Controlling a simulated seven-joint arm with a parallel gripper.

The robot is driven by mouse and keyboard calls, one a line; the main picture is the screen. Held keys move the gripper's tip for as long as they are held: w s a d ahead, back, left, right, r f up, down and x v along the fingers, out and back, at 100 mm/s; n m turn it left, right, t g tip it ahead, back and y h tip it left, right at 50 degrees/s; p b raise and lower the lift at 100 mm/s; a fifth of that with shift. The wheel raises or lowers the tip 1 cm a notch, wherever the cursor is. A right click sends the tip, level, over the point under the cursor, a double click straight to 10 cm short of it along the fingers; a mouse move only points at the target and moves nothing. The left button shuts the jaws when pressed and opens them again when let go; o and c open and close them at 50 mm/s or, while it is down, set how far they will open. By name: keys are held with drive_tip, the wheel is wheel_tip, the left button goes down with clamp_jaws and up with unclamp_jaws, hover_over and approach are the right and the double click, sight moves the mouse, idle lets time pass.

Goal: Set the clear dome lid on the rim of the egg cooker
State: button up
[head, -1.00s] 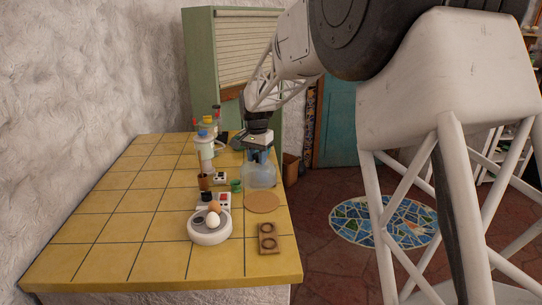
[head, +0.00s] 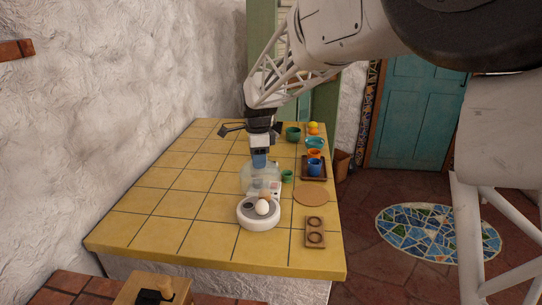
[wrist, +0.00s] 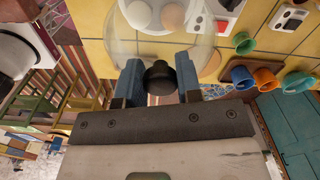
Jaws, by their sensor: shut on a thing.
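The clear dome lid (head: 247,182) hangs upright from my gripper (head: 259,163) in the head view. In the wrist view the blue fingers (wrist: 158,82) are shut on the lid's black knob (wrist: 159,77), with the clear dome (wrist: 125,48) spread beyond it. The egg cooker (head: 258,222) is a round white base on the yellow tiled counter. A white egg (head: 262,208) and a brown egg (head: 265,195) sit in it, uncovered. The lid appears just behind and above the cooker, apart from its rim; the exact gap is hard to judge.
A wooden two-hole holder (head: 315,232) and a round cork mat (head: 311,194) lie right of the cooker. A small green cup (head: 287,176) and a tray (head: 323,175) with a blue cup (head: 314,167) stand behind. The counter left of the cooker is clear.

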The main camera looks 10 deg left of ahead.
sight(257, 183)
drive_tip(key=shift+s+a, duration=0.35)
drive_tip(key=shift+f, duration=0.1)
idle(0.3)
wheel_tip(257, 183, down, 7)
drive_tip(key=shift+r, duration=0.2)
idle(0.7)
drive_tip(key=shift+f, duration=1)
idle(3.2)
drive_tip(key=o, duration=1.1)
drive_tip(key=shift+r, duration=0.1)
drive_tip(key=shift+r, duration=3.4)
